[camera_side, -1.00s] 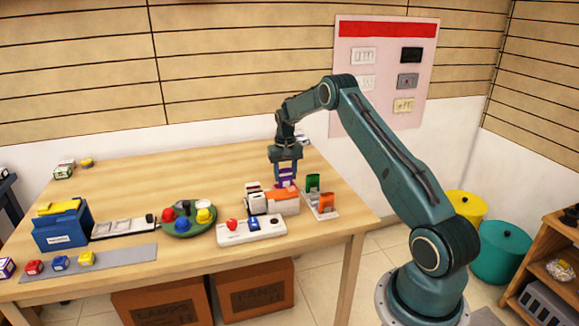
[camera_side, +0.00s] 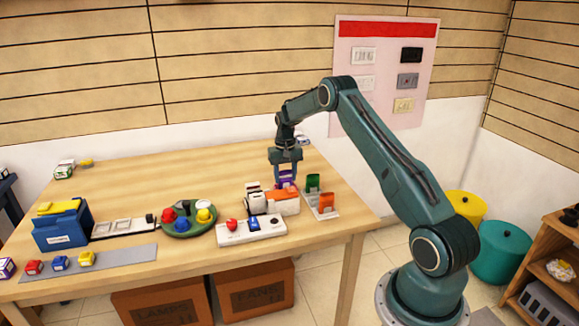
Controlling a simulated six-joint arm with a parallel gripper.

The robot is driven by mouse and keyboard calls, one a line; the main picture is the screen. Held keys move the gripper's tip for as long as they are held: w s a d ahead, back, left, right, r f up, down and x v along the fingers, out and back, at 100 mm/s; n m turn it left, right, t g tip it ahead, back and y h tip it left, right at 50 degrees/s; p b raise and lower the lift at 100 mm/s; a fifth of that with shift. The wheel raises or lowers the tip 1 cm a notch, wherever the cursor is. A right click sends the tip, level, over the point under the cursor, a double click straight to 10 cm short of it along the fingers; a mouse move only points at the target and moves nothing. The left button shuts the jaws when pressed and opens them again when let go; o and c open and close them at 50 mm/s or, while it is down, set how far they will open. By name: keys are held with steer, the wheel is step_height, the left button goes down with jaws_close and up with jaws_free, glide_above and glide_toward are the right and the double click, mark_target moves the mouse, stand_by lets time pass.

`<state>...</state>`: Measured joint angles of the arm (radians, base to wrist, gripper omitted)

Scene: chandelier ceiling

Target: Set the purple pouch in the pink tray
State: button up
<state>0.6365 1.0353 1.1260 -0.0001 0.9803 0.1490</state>
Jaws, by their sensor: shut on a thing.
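My gripper (camera_side: 286,178) points down over the back right part of the table and is shut on the purple pouch (camera_side: 286,185). The pouch is small, sits low between the fingertips and is partly covered by them. A pinkish patch (camera_side: 293,188) shows right by the pouch, behind the white and orange box; it may be the pink tray, mostly hidden. I cannot tell whether the pouch touches it.
A white box with an orange top (camera_side: 283,202) stands just in front of my gripper. A white rack with green and orange pieces (camera_side: 321,206) is close on the right. A green round tray (camera_side: 188,229) stands further left. The table's back left is mostly clear.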

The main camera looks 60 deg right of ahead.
steer(key=shift+f, duration=0.1)
stand_by(0.3)
steer(key=o, duration=1.5)
steer(key=shift+r, duration=3.75)
